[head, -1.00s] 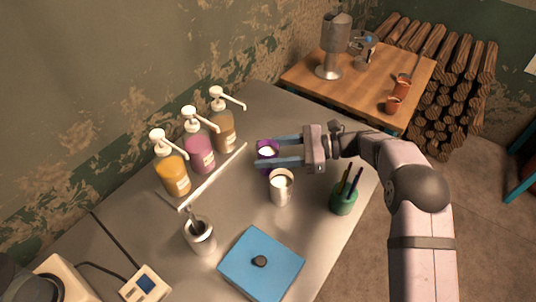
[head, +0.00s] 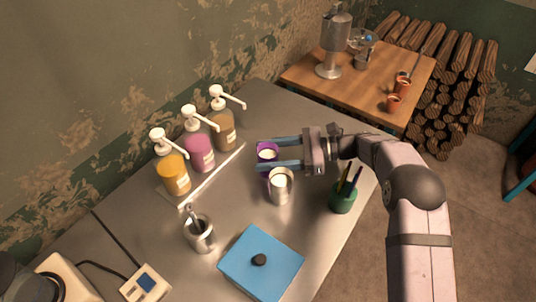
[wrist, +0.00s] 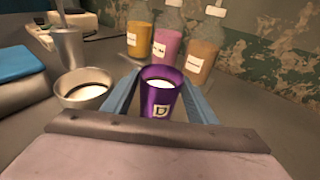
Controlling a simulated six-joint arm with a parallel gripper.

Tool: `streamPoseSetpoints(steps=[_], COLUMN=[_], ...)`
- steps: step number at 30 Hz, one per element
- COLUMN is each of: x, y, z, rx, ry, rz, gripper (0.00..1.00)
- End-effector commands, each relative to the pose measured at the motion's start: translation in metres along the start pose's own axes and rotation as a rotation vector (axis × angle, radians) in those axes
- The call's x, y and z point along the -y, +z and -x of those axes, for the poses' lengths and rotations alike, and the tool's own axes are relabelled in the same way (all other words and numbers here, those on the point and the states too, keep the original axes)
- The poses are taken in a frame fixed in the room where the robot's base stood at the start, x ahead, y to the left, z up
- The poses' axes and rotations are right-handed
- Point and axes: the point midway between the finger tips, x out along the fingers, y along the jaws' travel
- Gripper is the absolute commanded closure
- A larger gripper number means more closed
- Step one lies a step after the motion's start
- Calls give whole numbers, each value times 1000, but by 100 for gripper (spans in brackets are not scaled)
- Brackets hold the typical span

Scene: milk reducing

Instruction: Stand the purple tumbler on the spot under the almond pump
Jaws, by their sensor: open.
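The purple tumbler (head: 267,155) stands on the grey counter with pale liquid inside. In the wrist view the tumbler (wrist: 160,97) is upright between my fingers, its label facing me. My gripper (head: 260,154) is open, with one blue finger on each side of the tumbler. In the wrist view small gaps seem to show beside it, but I cannot tell whether a finger touches. Three pump bottles stand in a row by the wall: yellow (head: 173,172), pink (head: 199,152) and brown (head: 222,131). Their labels are too small to read, so I cannot tell which is almond.
A metal cup of pale liquid (head: 280,187) stands close beside the near finger. A green pen holder (head: 343,198), a blue box (head: 261,264) and a metal cup with a utensil (head: 199,236) are nearer. A light strip (head: 213,177) runs before the bottles.

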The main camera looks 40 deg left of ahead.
Motion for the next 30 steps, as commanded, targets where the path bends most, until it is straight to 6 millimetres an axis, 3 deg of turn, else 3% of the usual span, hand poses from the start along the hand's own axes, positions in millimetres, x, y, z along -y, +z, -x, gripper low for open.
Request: streamPoseSetpoints(steps=[5,19,24,30], x=[1,1,0,0], y=[-2,-2,-1,0], z=[19,98,114,120], rx=[0,-1,-1,0], ry=[-3,-4,-2,0], rz=[0,2,0,0], gripper=[48,48,48,48])
